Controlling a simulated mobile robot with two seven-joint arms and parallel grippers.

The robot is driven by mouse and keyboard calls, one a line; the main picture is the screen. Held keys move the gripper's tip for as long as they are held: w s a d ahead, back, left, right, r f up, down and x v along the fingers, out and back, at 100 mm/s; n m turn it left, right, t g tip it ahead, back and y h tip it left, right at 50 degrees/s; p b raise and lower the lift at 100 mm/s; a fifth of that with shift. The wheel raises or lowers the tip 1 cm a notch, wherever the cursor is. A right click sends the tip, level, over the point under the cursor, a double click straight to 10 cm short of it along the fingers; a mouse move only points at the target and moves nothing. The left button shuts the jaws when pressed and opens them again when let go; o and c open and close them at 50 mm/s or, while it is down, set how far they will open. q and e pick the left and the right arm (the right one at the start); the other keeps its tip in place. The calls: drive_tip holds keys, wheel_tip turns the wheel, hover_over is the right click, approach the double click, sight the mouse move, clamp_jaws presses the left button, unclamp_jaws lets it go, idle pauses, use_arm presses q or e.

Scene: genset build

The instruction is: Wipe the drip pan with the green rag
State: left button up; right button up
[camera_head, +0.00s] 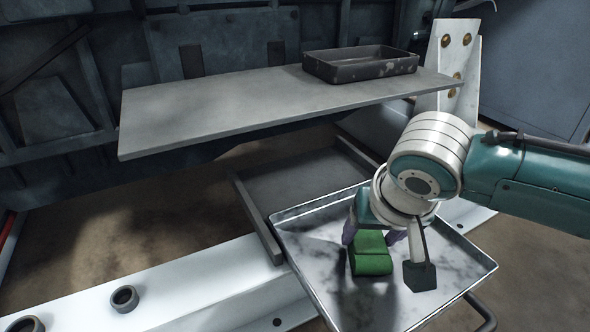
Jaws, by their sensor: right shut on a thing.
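The green rag (371,256) is a folded, block-like green piece low in the head view, over the shiny metal tray. My right gripper (384,248) reaches down from the right and is shut on the rag. I cannot tell whether the rag touches the tray floor. A dark, shallow rectangular pan (362,68), which looks like the drip pan, sits on the right part of the grey shelf, with pale spots on its near wall. It is apart from the gripper, farther back and higher. My left gripper is not in view.
The metal tray (300,213) has raised rims around the rag. The grey shelf (215,108) is bare left of the pan; its front edge overhangs. A white bolted bracket (443,62) stands at its right end. A white beam (190,292) runs along the lower left.

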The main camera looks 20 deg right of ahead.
drive_tip(key=shift+a+r+p, duration=0.2)
drive_tip(key=shift+a+p, duration=0.15)
drive_tip(key=shift+a, duration=0.25)
drive_tip(key=shift+s+a+f, duration=0.1)
drive_tip(key=shift+a, duration=0.55)
drive_tip(key=shift+a+p, duration=0.35)
drive_tip(key=shift+a, duration=0.2)
drive_tip(key=shift+s+a+f+p, duration=0.1)
drive_tip(key=shift+f+p, duration=0.05)
drive_tip(key=shift+p, duration=0.15)
drive_tip(key=shift+d, duration=0.25)
drive_tip(key=shift+d+p, duration=0.35)
drive_tip(key=shift+d, duration=0.85)
drive_tip(key=shift+d+p, duration=0.35)
drive_tip(key=shift+d, duration=0.3)
